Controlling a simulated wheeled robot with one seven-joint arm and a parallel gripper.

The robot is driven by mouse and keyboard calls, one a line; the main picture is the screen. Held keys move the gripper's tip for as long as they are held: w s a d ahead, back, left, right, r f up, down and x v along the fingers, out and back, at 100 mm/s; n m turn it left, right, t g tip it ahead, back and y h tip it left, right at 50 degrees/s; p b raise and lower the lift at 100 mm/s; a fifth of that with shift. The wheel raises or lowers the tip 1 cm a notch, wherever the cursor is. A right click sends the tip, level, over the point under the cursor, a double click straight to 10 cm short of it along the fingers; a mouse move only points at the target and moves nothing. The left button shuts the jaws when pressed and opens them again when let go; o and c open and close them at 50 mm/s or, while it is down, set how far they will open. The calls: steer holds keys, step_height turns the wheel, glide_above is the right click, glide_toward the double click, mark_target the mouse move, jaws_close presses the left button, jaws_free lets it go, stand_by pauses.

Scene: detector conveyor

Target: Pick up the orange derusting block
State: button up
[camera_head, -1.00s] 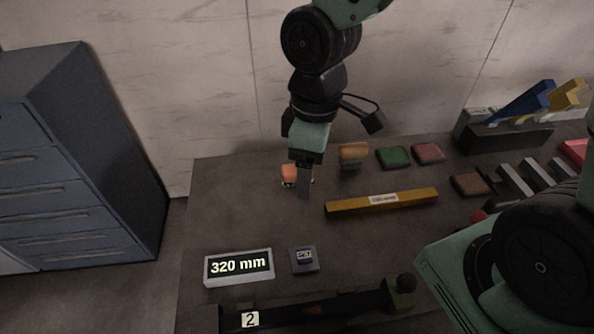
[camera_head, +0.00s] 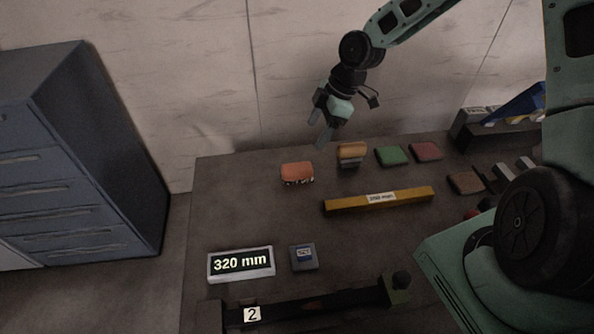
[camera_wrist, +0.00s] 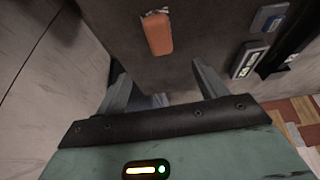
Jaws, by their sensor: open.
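The orange block (camera_head: 297,173) lies on the dark table near its back left, with pale ragged marks along its front edge. In the wrist view the orange block (camera_wrist: 158,34) appears near the top, beyond the fingertips and apart from them. My gripper (camera_head: 319,130) is above the back of the table, up and to the right of the block. In the wrist view my gripper (camera_wrist: 158,78) has its two fingers spread with nothing between them.
A tan-orange block on a grey one (camera_head: 352,154), a green block (camera_head: 391,156) and a red block (camera_head: 426,151) sit to the right. A yellow bar (camera_head: 380,201) lies in front. A 320 mm display (camera_head: 240,264) and small grey box (camera_head: 304,257) stand nearer.

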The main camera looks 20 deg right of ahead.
steer(key=p, duration=0.2)
glide_toward(297, 167)
steer(key=x, duration=0.5)
steer(key=shift+a, duration=0.1)
steer(key=shift+p+x, duration=0.9)
steer(key=shift+x, duration=1.7)
steer(key=c, duration=1.1)
step_height(297, 167, up, 10)
steer(key=b, duration=0.2)
steer(key=shift+b, duration=0.3)
steer(key=shift+o, duration=1.2)
